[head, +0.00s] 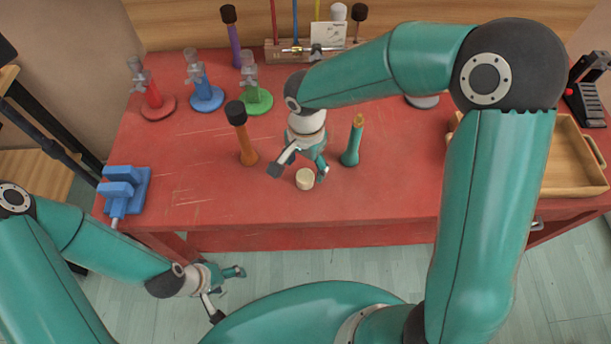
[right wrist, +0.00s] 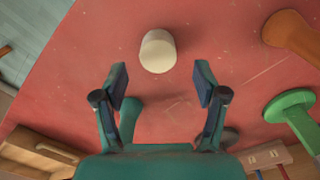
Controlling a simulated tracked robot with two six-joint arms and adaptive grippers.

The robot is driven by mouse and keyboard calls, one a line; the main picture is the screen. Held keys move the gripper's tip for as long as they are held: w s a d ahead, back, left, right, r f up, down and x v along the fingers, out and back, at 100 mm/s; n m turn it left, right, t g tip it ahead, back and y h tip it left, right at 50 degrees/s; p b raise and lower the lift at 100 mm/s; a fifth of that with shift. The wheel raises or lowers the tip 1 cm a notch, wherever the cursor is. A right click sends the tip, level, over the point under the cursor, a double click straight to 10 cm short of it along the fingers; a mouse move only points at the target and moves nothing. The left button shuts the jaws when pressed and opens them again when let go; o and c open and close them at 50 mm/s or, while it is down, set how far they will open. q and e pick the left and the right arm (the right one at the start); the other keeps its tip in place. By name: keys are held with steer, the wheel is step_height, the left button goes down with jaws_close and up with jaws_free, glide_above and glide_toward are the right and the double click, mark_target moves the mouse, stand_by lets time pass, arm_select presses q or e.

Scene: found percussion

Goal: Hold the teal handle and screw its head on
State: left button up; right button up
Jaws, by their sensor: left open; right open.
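The teal handle (head: 353,145) stands upright on the red table, with a tan tip on top. A short cream cylinder (head: 305,179), which looks like the head, stands on the table near the front edge. My right gripper (head: 298,172) is open above the table, just behind the cylinder. In the right wrist view the cylinder (right wrist: 157,50) lies ahead of the open, empty fingers (right wrist: 160,85), and the teal handle (right wrist: 128,118) is partly hidden behind the left finger. My left gripper (head: 229,293) is open and empty in front of the table, over the floor.
An orange handle with a dark head (head: 242,135) stands left of my right gripper. A blue vise (head: 124,190) sits at the table's left front. Red, blue and green stands (head: 257,98) are behind. A wooden tray (head: 575,188) is at right. The front left-centre table is clear.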

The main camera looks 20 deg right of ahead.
mark_target(306, 175)
steer(key=shift+s+f, duration=0.1)
steer(key=shift+f, duration=1.85)
steer(key=c, duration=1.1)
